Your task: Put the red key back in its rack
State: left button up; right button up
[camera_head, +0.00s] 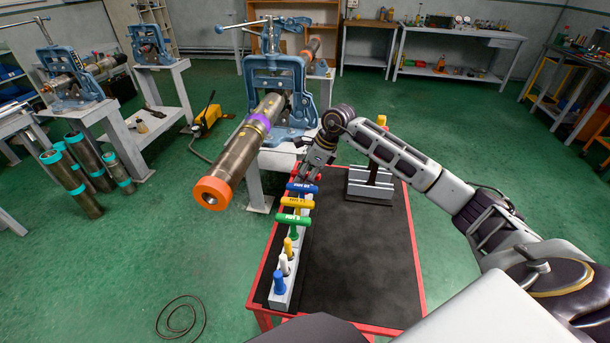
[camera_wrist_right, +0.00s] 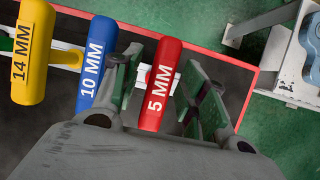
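The red key (camera_wrist_right: 164,85), a T-handle marked 5 MM, lies between the two fingers of my right gripper (camera_wrist_right: 165,95) in the right wrist view. The fingers stand on either side of the handle, with gaps visible, so the gripper looks open around it. A pale part of the rack shows behind the handle; whether the shank is fully seated is hidden. In the head view my right gripper (camera_head: 311,172) is at the far end of the white rack (camera_head: 281,297), just beyond the blue key (camera_head: 301,187). My left gripper is out of view.
The yellow 14 MM key (camera_head: 297,203) and green key (camera_head: 293,219) stand nearer in the row, with upright yellow, white and blue handles (camera_head: 279,284). A pipe in a vise (camera_head: 230,160) projects at the left.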

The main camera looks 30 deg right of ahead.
jog(key=shift+v, duration=1)
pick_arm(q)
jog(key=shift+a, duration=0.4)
pick_arm(e)
jog(key=shift+v, duration=3)
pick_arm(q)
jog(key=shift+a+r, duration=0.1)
pick_arm(e)
jog(key=shift+r, duration=0.1)
